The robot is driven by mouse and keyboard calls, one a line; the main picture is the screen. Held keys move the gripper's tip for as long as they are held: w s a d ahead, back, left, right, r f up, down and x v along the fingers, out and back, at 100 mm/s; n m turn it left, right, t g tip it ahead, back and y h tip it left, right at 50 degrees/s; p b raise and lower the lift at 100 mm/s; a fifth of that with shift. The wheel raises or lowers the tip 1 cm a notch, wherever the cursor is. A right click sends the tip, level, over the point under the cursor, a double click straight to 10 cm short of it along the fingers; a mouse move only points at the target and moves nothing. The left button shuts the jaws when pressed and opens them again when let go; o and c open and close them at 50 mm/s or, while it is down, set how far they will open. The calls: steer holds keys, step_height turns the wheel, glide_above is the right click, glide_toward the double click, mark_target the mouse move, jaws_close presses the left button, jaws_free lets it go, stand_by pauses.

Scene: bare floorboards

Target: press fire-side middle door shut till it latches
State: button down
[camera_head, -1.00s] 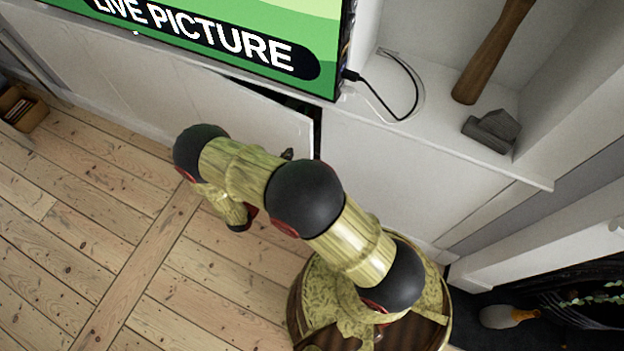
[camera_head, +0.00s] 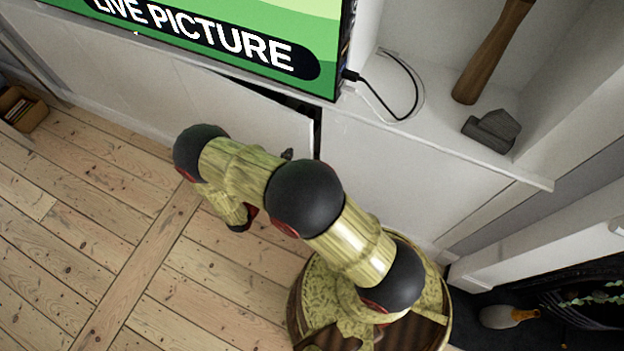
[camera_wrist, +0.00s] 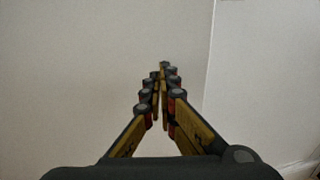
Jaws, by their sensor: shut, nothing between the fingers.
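The white middle door (camera_head: 245,118) on the fire side stands ajar under the screen. A dark gap shows along its top and at its right edge. My gripper (camera_wrist: 163,78) is shut and empty in the wrist view, pointing at the pale door face (camera_wrist: 90,65), left of the door's edge line. In the head view only a small dark part of my gripper (camera_head: 287,154) shows near the door's lower right; my arm hides the rest. I cannot tell whether the fingertips touch the door.
A fixed-looking white panel (camera_head: 400,180) adjoins the door on the right. A screen (camera_head: 220,40), cable (camera_head: 412,85) and hammer (camera_head: 490,70) are on top. A fireplace (camera_head: 570,300) is at right, with a pale pin-like object (camera_head: 500,316).

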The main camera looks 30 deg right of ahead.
steer(key=shift+x, duration=4)
steer(key=shift+s+a, duration=0.1)
steer(key=v, duration=1.3)
stand_by(0.8)
